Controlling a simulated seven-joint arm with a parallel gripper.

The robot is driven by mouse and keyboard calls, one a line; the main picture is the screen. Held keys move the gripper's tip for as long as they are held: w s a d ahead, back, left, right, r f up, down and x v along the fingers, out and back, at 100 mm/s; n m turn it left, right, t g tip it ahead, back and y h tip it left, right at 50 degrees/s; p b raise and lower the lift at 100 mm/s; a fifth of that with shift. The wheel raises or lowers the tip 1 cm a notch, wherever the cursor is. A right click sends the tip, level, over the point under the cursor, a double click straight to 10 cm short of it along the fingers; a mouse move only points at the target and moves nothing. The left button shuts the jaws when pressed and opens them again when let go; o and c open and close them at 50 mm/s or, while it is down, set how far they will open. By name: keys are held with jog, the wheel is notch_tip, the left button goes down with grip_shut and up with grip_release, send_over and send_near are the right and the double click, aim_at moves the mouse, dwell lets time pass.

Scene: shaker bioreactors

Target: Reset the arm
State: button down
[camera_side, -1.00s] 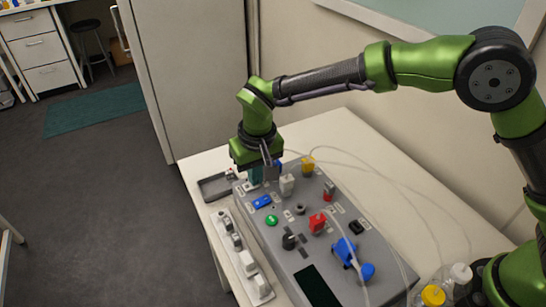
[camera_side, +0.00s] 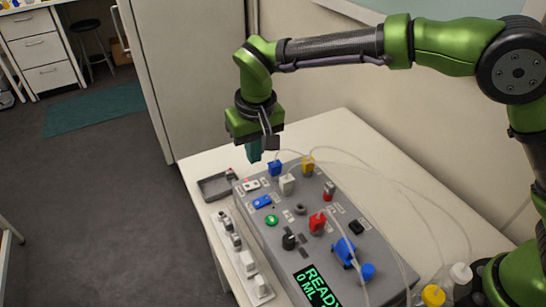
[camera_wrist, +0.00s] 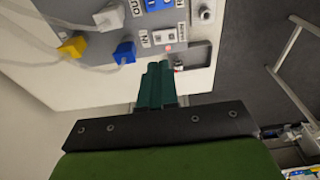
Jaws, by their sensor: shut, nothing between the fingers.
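My green arm's gripper (camera_side: 255,153) hangs above the far left end of the grey control panel (camera_side: 275,240) in the side view. Its teal fingers (camera_wrist: 156,85) are together and empty in the wrist view, over the table edge near the panel. The panel's screen (camera_side: 317,284) is lit and reads "READY" and "0 ML". A white rocker switch with a small red light (camera_wrist: 169,48) lies just beyond the fingertips in the wrist view.
Blue (camera_side: 275,168), white (camera_side: 287,184) and yellow (camera_side: 308,164) plugs with tubes stand on the panel. Yellow-capped and white-capped bottles (camera_side: 433,295) stand near my base.

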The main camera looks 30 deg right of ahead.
jog(key=shift+r, duration=0.25)
jog(key=shift+s+d+f+n, duration=0.25)
jog(key=shift+s+f+n, duration=0.15)
jog(key=shift+s+f, duration=0.35)
jog(key=s+d+r+m+t+y, duration=0.1)
jog(key=s+d+r, duration=0.4)
jog(key=s+d, duration=0.5)
jog(key=s+d+r+m+t+y, duration=0.1)
jog(key=s+d+r+m+t, duration=0.2)
jog(key=s+d, duration=0.7)
jog(key=d+r+t, duration=0.1)
jog(key=d+r, duration=0.1)
jog(key=d, duration=0.3)
jog(key=shift+r+m+t, duration=0.3)
jog(key=shift+m, duration=0.1)
